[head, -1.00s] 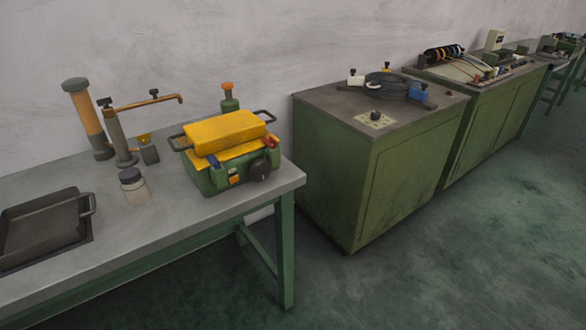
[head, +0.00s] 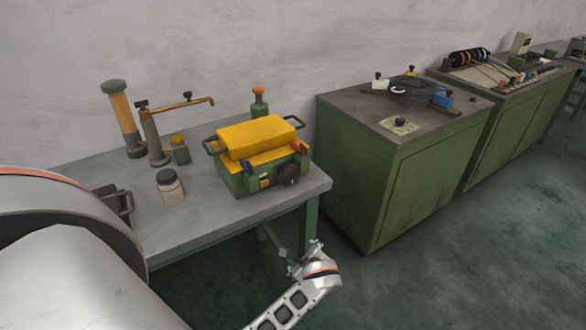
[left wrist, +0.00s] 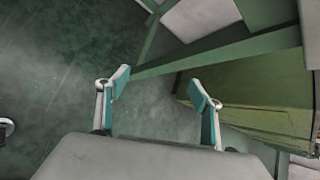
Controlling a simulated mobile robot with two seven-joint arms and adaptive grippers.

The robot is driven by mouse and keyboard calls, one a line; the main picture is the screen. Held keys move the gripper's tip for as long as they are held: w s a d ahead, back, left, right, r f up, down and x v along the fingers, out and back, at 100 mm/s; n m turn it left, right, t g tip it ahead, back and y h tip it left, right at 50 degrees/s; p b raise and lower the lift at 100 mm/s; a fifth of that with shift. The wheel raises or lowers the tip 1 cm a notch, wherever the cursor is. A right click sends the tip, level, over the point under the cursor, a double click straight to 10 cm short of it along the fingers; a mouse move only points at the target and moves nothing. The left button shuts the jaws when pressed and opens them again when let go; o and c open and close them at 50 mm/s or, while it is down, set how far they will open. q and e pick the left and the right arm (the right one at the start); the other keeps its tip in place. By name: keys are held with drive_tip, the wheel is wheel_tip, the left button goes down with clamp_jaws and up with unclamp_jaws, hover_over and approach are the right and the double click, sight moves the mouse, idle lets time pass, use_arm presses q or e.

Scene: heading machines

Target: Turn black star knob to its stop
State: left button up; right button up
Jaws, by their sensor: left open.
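A black knob (head: 289,174) sits on the front right of a green machine box with a yellow top (head: 255,137), on the grey workbench. Another small black knob (head: 400,122) stands on a pale plate on the green cabinet. I cannot tell at this size which is the star knob. My left gripper (head: 299,252) is below and in front of the bench's right end, apart from both knobs. In the left wrist view its two fingers (left wrist: 161,88) are spread and empty, with floor between them. My right gripper is not in view.
A jar (head: 170,188), an orange cylinder (head: 125,120) and a pipe fixture (head: 155,140) stand on the bench (head: 210,215). A dark tray (head: 122,203) is partly hidden by my arm. A cable coil (head: 412,91) lies on the cabinet (head: 440,150). The floor at right is clear.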

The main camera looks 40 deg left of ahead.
use_arm(q)
drive_tip(key=w+a+r+m+g+y+p, duration=0.15)
drive_tip(key=w+r+m+y, duration=0.35)
drive_tip(key=r, duration=0.7)
drive_tip(key=m+g+y+p, duration=0.1)
drive_tip(key=m+g+y, duration=0.1)
approach(293, 175)
drive_tip(key=a, duration=0.2)
drive_tip(key=x, duration=0.3)
drive_tip(key=p+x, duration=0.1)
drive_tip(key=x, duration=0.2)
drive_tip(key=shift+w+a+f, duration=0.2)
drive_tip(key=shift+w+f, duration=0.1)
drive_tip(key=shift+f, duration=0.05)
drive_tip(key=shift+w+a+f, duration=0.15)
drive_tip(key=shift+a+f, duration=0.15)
drive_tip(key=shift+a, duration=0.3)
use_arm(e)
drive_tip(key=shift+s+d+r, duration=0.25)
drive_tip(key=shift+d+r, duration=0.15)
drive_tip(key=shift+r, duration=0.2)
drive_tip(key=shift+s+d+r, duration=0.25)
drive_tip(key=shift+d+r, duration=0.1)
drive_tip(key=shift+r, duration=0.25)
use_arm(q)
drive_tip(key=shift+m, duration=0.3)
drive_tip(key=c, duration=1.1)
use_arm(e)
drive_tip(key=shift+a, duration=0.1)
